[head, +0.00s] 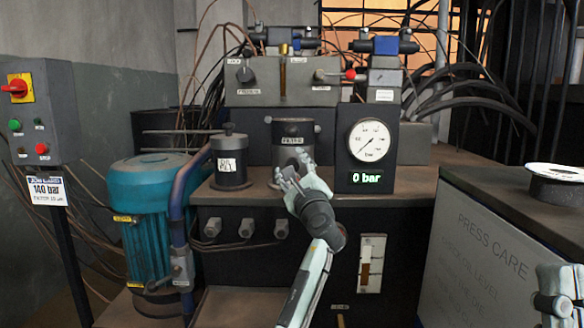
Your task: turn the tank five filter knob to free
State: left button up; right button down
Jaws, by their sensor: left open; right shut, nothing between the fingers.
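A grey cylindrical fitting (292,159) sits on the front of a dark block (293,129) in the middle of the head view. Small labels on the block are too small to read surely. My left gripper (289,180) is open in front of the fitting's lower part and hides some of it. I cannot tell whether its fingers touch it. No knob marked tank five can be made out; two knobs, left (245,75) and right (320,75), sit on the grey manifold above, with unreadable labels. My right gripper (553,304) is shut and empty at the lower right edge.
A dark canister (230,158) stands left of my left gripper, and a pressure gauge (369,141) reading 0 bar stands right. A blue motor (155,215) and a control box (40,115) are at left. A white-topped reel (556,175) lies on the right cabinet.

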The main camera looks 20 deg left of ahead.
pick_arm(q)
jog(key=shift+s, duration=0.1)
jog(key=v, duration=1.2)
